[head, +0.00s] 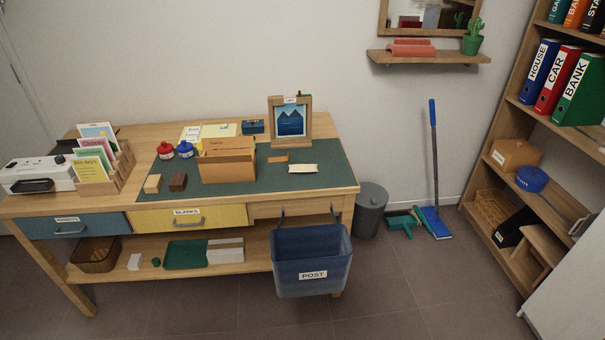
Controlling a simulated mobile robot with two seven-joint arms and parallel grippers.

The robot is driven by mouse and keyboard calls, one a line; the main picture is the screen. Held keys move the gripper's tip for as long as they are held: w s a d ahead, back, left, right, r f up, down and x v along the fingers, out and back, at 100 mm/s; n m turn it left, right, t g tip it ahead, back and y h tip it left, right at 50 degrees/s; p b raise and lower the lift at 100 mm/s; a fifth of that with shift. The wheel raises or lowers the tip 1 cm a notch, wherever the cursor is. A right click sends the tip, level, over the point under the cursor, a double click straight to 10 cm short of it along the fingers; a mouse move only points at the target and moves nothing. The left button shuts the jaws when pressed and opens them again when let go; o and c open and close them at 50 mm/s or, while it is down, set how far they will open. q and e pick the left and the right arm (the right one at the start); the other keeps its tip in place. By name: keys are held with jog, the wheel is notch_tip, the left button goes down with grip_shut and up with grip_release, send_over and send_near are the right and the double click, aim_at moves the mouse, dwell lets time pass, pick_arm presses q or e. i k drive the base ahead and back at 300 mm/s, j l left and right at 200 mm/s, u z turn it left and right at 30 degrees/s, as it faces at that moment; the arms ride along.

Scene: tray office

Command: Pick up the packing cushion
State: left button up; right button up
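A small flat cream-white piece (303,168) lies on the green desk mat (335,174) near the right end of the desk. It looks like the packing cushion, though it is small in the head view. It lies in front of the framed mountain picture (290,121), just right of an orange-brown piece (278,158). Nothing covers it. Neither of my grippers is in the head view.
The desk (349,188) also bears a brown folder box (228,167), red and blue bottles, small blocks and a card rack. A blue POST bin (312,275) hangs at the desk's front right. Bare floor (400,290) lies right of it, before the bookshelf.

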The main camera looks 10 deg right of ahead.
aim_at(295, 168)
jog(key=i+l+u, duration=0.5)
jog(key=i, duration=0.85)
